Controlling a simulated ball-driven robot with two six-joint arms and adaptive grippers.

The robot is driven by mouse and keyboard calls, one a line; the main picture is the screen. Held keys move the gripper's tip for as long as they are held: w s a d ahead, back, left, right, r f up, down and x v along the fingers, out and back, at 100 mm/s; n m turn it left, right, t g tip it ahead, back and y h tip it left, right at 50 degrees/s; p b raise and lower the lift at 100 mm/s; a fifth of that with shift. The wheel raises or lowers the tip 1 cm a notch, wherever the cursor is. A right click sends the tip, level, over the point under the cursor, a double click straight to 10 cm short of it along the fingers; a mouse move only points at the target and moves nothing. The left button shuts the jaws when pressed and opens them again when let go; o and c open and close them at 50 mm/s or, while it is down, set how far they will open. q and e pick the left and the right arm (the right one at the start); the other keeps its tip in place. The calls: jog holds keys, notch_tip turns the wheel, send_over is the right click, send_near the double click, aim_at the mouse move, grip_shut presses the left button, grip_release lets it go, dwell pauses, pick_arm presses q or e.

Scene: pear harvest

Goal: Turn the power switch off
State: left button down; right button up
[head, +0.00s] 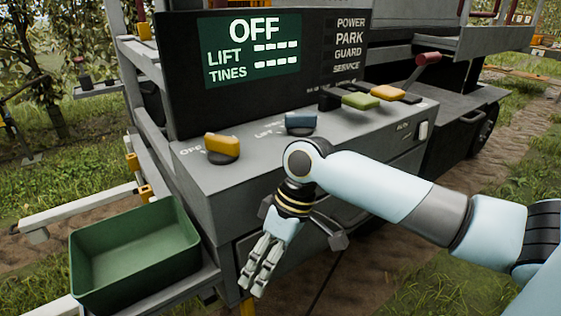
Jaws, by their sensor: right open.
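The control panel (300,158) is a grey console with a dark display board behind it. Its green screen (250,50) reads OFF, with LIFT and TINES showing dashes. A yellow rotary knob (222,143) sits at the panel's left end, with the printed word OFF beside its left side; the rest of its label is hidden or unreadable. My right gripper (254,285) hangs in front of the panel's front face, below and to the right of the yellow knob. Its fingers point down, are open and empty, and are apart from the knob. My left gripper is out of view.
A blue knob (300,121), a green switch (360,101), an orange switch (389,93) and a red-tipped lever (428,58) stand along the panel. A white rocker (423,131) is at its right end. An empty green bin (135,250) stands lower left. Space above the yellow knob is clear.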

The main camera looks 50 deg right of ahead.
notch_tip(320, 180, down, 8)
jog(key=s+d+m, duration=0.1)
jog(key=s, duration=0.1)
jog(key=shift+r+b, duration=0.15)
jog(key=shift+b, duration=0.3)
jog(key=s+f+m+h+b, duration=0.1)
jog(key=s+f+h+b, duration=0.3)
jog(key=s+f, duration=2.6)
notch_tip(320, 180, down, 2)
jog(key=shift+d+f+g+h+b, duration=0.15)
jog(key=shift+d+g+h+b, duration=0.15)
jog(key=shift+d+h, duration=0.15)
